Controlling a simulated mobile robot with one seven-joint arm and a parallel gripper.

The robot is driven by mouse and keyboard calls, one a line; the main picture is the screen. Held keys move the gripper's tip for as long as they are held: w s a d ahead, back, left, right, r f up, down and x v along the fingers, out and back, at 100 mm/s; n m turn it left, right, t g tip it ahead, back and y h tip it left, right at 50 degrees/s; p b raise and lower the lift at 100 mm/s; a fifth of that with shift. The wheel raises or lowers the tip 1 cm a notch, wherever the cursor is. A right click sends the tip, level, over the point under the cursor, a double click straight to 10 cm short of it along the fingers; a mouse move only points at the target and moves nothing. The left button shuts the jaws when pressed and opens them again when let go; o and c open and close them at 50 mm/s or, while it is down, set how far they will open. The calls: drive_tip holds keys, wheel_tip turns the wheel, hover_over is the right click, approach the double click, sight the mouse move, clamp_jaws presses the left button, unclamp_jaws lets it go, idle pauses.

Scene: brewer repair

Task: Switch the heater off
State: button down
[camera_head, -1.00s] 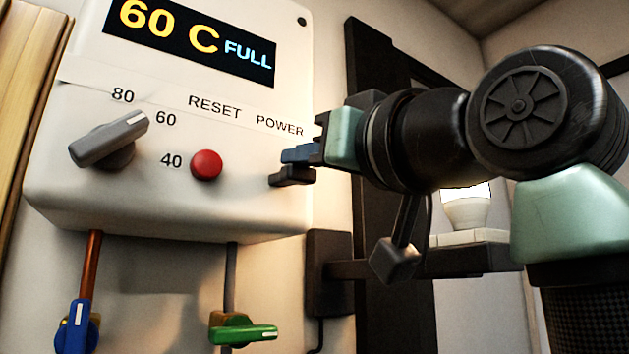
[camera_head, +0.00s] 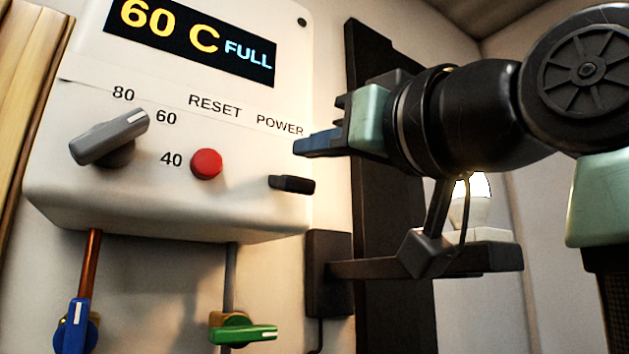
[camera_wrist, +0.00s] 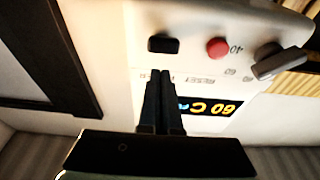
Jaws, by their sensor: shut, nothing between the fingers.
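The heater is a white wall box (camera_head: 150,190) with a lit display (camera_head: 190,38) reading "60 C FULL". Its black POWER switch (camera_head: 292,184) sits at the lower right of the front, below the POWER label. My gripper (camera_head: 300,147) is shut and empty. In the head view its fingertips are above the switch, near the label, and do not cover it. In the wrist view the shut fingers (camera_wrist: 160,74) point toward the switch (camera_wrist: 163,44), with a visible gap in the picture. I cannot read the switch's on or off position.
A grey dial (camera_head: 110,138) points near 60, beside a red RESET button (camera_head: 206,164). Below the box are a blue valve handle (camera_head: 76,325) and a green one (camera_head: 245,334). A dark wall bracket (camera_head: 425,262) holds a white lamp-like object (camera_head: 470,203).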

drive_tip(key=r+b+v, duration=0.1)
drive_tip(key=v, duration=0.6)
drive_tip(key=shift+s+d+r, duration=0.15)
drive_tip(key=shift+s+r, duration=0.05)
drive_tip(key=shift+r, duration=0.15)
idle(0.4)
drive_tip(key=w+f+m+t+h+b, duration=0.3)
drive_tip(key=f+b, duration=0.1)
drive_tip(key=f, duration=0.5)
drive_tip(key=w+f+m+t+h+b, duration=0.2)
drive_tip(key=w+f+t+h+b, duration=0.15)
drive_tip(key=f, duration=0.55)
drive_tip(key=s+a+f+m+t+h+b, duration=0.1)
drive_tip(key=s+f+t+h+b, duration=0.1)
drive_tip(key=f, duration=0.4)
drive_tip(key=s+a+f+m+t+h+b, duration=0.1)
drive_tip(key=s+a+f+t+h+b, duration=0.1)
drive_tip(key=s+f, duration=0.4)
drive_tip(key=shift+s+h+b, duration=0.65)
drive_tip(key=shift+h+b, duration=0.2)
drive_tip(key=shift+b, duration=0.15)
drive_tip(key=shift+a+f, duration=0.1)
drive_tip(key=shift+a, duration=0.05)
